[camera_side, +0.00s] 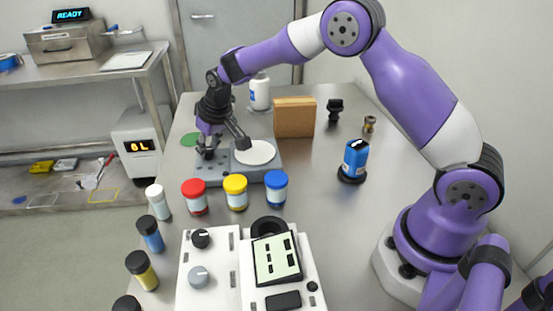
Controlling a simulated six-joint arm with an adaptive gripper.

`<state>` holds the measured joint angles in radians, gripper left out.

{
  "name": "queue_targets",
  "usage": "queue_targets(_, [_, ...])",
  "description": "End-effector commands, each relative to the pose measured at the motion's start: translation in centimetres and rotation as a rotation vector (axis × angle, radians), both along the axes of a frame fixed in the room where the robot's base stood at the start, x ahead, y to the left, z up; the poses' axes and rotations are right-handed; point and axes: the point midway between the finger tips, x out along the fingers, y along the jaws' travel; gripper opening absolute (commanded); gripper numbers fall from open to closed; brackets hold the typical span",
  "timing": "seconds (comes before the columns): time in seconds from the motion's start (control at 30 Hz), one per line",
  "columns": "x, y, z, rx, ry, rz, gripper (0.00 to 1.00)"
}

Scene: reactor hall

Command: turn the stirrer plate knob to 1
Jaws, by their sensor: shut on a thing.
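The stirrer plate (222,171) is a low grey unit with a round white top (256,152), standing on the table behind the row of capped jars. My gripper (219,147) points down over its left part and is shut on the stirrer plate knob. The fingers largely hide the knob, and its pointer and scale marks cannot be read from here.
Jars with red (195,195), yellow (235,191) and blue (276,189) lids stand close in front of the plate. A brown block (294,117) and a white bottle (260,91) stand behind it. A white control panel (210,270) fills the front. The table's right middle is mostly clear.

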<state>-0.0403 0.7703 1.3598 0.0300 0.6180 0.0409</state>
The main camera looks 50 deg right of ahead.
Motion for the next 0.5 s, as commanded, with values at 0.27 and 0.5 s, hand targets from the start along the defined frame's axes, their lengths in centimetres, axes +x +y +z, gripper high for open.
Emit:
queue_targets(0.27, [-0.04, 0.24, -0.21, -0.001, 0.004, -0.139, 0.00])
queue_targets(0.5, [0.01, 0.42, -0.25, -0.001, 0.004, -0.331, 0.00])
